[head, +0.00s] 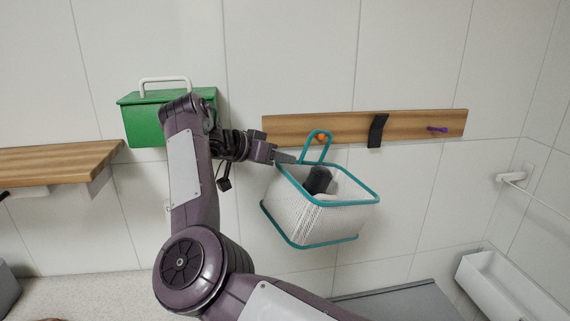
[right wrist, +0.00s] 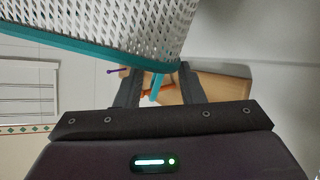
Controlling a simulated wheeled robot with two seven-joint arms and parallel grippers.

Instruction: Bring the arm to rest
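A white mesh basket (head: 305,215) with teal rims hangs below a wooden rail (head: 290,128), its teal handle loop (head: 330,143) at an orange peg (head: 322,138). A dark object (head: 319,180) lies inside the basket. My right gripper (head: 287,157) is beside the handle, at the basket's left rear rim. In the right wrist view its two fingers (right wrist: 158,88) stand apart, with part of the teal handle (right wrist: 156,92) showing in the gap; whether they touch it is unclear. The basket mesh (right wrist: 120,30) fills the top of that view. My left gripper is not in view.
The rail also carries a black strap-like item (head: 377,131) and a purple peg (head: 437,129). A green box (head: 143,125) with a white handle is on the left, near a wooden shelf (head: 60,163). A white trough (head: 510,285) is at lower right.

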